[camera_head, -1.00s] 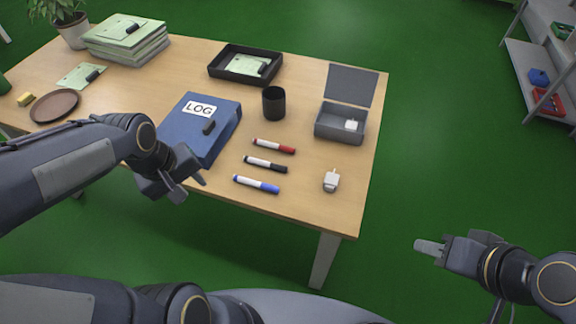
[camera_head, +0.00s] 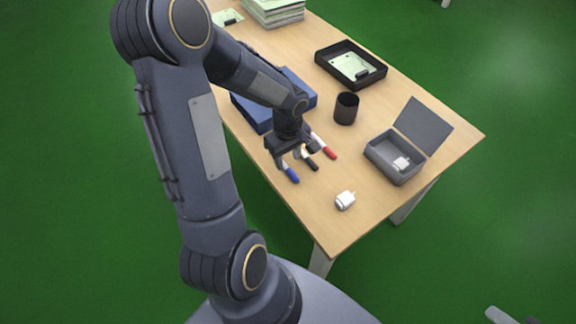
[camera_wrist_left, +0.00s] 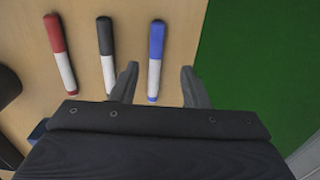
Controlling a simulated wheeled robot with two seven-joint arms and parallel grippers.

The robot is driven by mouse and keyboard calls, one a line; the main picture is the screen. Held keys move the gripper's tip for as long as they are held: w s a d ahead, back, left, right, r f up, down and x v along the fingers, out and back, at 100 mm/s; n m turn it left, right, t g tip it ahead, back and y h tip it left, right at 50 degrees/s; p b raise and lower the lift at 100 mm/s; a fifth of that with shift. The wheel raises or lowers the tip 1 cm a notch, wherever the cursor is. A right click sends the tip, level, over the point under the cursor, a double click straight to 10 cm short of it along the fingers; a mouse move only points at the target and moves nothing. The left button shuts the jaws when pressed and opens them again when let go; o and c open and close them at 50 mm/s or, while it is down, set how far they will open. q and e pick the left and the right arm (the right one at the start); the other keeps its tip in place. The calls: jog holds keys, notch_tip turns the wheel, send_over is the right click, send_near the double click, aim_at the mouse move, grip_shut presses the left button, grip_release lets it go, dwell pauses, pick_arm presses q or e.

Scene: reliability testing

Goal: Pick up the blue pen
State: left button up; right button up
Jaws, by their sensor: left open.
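The blue pen (camera_head: 292,174), white-bodied with a blue cap, lies on the table near its front edge. In the left wrist view the blue pen (camera_wrist_left: 156,45) points away from me, its white end between the fingers. My left gripper (camera_head: 294,158) is over the pens and open, with one finger on each side of the blue pen in the left wrist view (camera_wrist_left: 158,78). It hides part of the pens in the head view. Whether the fingers touch the pen I cannot tell. A bit of my right gripper (camera_head: 502,315) shows at the bottom right edge.
A black pen (camera_wrist_left: 106,50) lies left of the blue one, close to the left finger, and a red pen (camera_wrist_left: 60,50) beyond it. A blue binder (camera_head: 300,86), black cup (camera_head: 346,108), white plug-like item (camera_head: 345,200) and open grey box (camera_head: 393,166) are nearby.

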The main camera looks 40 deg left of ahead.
aim_at(288, 168)
pick_arm(q)
jog(key=f, duration=0.5)
jog(key=shift+w+a+f, duration=0.2)
jog(key=shift+w+f, duration=0.1)
jog(key=shift+w, duration=0.05)
grip_shut()
